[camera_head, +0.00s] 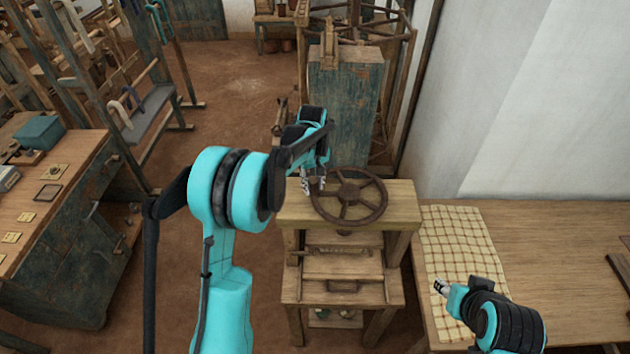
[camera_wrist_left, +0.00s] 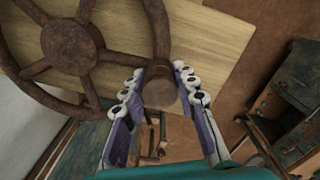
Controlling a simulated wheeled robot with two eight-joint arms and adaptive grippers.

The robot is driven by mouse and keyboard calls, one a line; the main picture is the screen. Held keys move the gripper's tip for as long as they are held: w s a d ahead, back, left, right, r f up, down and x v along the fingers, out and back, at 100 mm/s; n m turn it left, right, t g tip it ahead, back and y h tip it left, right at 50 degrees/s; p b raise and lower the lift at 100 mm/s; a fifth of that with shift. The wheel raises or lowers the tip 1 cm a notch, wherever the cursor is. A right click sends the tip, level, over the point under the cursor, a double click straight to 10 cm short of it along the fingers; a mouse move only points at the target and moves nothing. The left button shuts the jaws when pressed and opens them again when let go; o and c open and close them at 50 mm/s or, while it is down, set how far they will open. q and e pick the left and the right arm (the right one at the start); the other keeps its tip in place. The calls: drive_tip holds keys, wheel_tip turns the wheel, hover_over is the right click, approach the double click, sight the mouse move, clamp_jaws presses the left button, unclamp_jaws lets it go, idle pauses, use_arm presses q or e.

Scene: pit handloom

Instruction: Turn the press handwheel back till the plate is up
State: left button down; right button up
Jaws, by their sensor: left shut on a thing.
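The brown spoked handwheel (camera_head: 372,206) lies flat on top of the wooden press (camera_head: 402,190). In the left wrist view the handwheel (camera_wrist_left: 72,42) is at the upper left, with a round knob (camera_wrist_left: 160,93) at its rim. My left gripper (camera_head: 313,186) is at the wheel's left edge in the head view. In the left wrist view its fingers (camera_wrist_left: 160,88) stand on both sides of the knob, shut on it. Below the top beam the press shows boards, but I cannot tell the plate's height. My right gripper (camera_head: 440,288) is away from the press, over the checked cloth.
A wooden table (camera_head: 560,240) with a checked cloth (camera_head: 455,240) stands right of the press. A tall blue-grey cabinet (camera_head: 345,110) stands behind it. A workbench (camera_head: 60,220) is at the left. Brown floor lies open between bench and press.

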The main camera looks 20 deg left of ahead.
sight(326, 214)
use_arm(q)
drive_tip(key=s+d+n, duration=0.1)
drive_tip(key=s+d+n+b, duration=0.1)
drive_tip(key=s+n, duration=0.1)
drive_tip(key=s+d+n+b, duration=0.1)
drive_tip(key=n, duration=0.1)
drive_tip(key=shift+s, duration=0.4)
drive_tip(key=d+n, duration=0.1)
drive_tip(key=s+n, duration=0.1)
drive_tip(key=shift+s+d+n, duration=0.15)
drive_tip(key=shift+d+n, duration=0.15)
drive_tip(key=shift+d, duration=0.05)
drive_tip(key=shift+s+d+n+b, duration=0.45)
drive_tip(key=shift+d+n, duration=0.35)
drive_tip(key=shift+n, duration=0.2)
drive_tip(key=c, duration=1.2)
unclamp_jaws()
drive_tip(key=shift+r, duration=0.1)
wheel_tip(326, 214, up, 12)
